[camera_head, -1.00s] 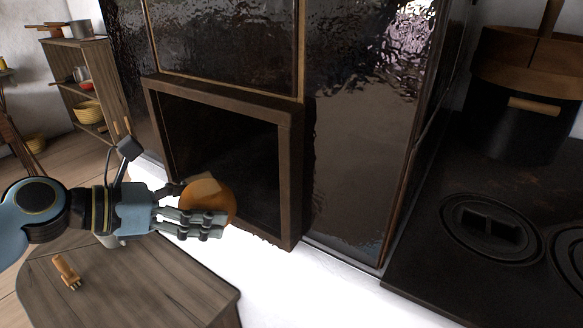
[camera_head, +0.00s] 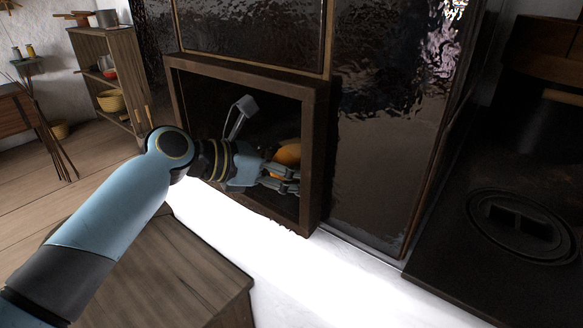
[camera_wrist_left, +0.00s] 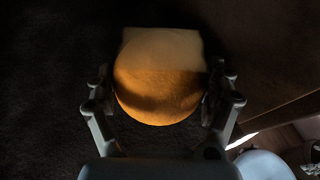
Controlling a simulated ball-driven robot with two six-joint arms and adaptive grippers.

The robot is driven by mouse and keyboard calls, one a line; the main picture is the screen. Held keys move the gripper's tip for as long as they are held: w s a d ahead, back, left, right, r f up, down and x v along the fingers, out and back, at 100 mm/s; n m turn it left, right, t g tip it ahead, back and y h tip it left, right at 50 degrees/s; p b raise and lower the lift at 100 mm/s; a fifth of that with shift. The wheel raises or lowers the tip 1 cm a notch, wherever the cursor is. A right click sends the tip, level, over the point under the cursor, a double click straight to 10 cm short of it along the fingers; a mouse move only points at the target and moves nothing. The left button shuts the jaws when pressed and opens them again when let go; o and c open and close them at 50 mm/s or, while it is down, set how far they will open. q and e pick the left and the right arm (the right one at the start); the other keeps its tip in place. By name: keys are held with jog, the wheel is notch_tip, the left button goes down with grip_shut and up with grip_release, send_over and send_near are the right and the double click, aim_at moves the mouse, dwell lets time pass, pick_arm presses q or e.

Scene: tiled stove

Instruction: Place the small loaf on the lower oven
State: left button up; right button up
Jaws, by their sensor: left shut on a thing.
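The small loaf (camera_head: 287,153) is round and orange-brown, with a paler flat patch on top in the left wrist view (camera_wrist_left: 160,85). My left gripper (camera_head: 283,172) is shut on the loaf, with a finger on each side of it. Gripper and loaf are inside the frame of the lower oven (camera_head: 318,150), a dark square opening in the tiled stove. The oven floor is too dark to tell whether the loaf touches it. My right gripper is not in view.
The oven's raised wooden-looking frame surrounds my left wrist. A wooden table (camera_head: 165,275) stands in front of it at lower left. A black stove top (camera_head: 500,260) is at the right. A shelf (camera_head: 110,75) with bowls stands at the back left.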

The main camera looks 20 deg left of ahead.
pick_arm(q)
jog(key=o, duration=1.1)
jog(key=shift+f, duration=0.1)
jog(key=shift+o, duration=0.2)
jog(key=p+v, duration=0.2)
jog(key=v, duration=1)
jog(key=shift+p, duration=0.4)
